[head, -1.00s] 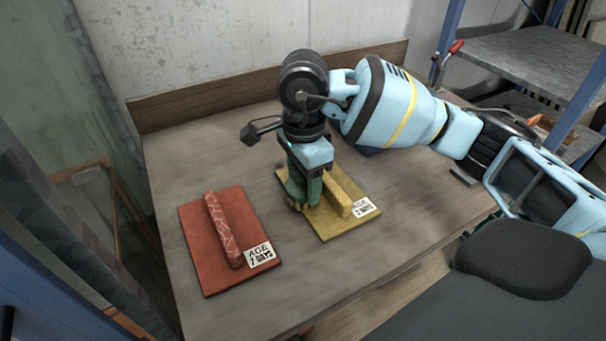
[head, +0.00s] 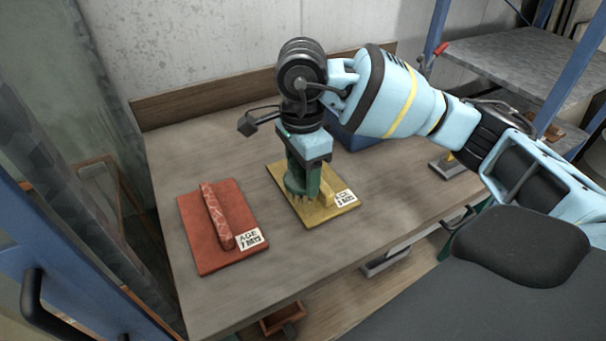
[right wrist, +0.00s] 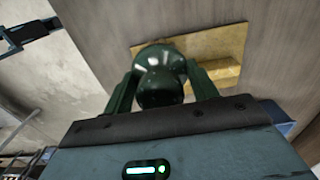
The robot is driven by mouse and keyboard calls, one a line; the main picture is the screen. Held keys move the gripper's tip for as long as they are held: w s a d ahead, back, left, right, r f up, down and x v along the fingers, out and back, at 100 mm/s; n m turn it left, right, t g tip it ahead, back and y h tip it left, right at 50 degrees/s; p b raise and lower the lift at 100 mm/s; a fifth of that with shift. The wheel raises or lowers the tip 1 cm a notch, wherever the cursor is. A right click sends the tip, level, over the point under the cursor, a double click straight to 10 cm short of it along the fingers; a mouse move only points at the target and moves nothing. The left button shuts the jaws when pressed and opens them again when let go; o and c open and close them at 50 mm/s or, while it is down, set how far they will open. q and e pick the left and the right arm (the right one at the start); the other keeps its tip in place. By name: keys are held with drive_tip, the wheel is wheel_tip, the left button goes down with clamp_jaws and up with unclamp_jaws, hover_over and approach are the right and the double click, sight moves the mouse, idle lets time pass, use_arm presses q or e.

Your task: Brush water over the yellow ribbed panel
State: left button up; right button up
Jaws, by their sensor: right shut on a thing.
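The yellow panel (head: 325,213) lies flat on the table, with a raised rib (head: 327,193) along it and a white label at its near right corner. My right gripper (head: 306,163) points down over it, shut on a green round-headed brush (head: 299,183). The brush's tan bristles are at the panel's surface, left of the rib; whether they press on it is unclear. The brush and arm hide part of the panel and rib. The right wrist view shows the brush (right wrist: 160,85) between the fingers, with the panel (right wrist: 228,42) beyond. No water can be made out. My left gripper is not seen.
A red panel (head: 196,243) with its own rib and label lies to the left, apart from the yellow one. A blue box (head: 352,137) stands behind my right arm. A wooden board edges the table's back. The table's front is clear.

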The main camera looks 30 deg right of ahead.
wheel_tip(320, 180, up, 2)
drive_tip(key=shift+s+r+p, duration=0.1)
drive_tip(key=shift+s+p, duration=0.05)
drive_tip(key=shift+p, duration=0.25)
drive_tip(key=shift+r+p, duration=0.45)
drive_tip(key=shift+r, duration=0.25)
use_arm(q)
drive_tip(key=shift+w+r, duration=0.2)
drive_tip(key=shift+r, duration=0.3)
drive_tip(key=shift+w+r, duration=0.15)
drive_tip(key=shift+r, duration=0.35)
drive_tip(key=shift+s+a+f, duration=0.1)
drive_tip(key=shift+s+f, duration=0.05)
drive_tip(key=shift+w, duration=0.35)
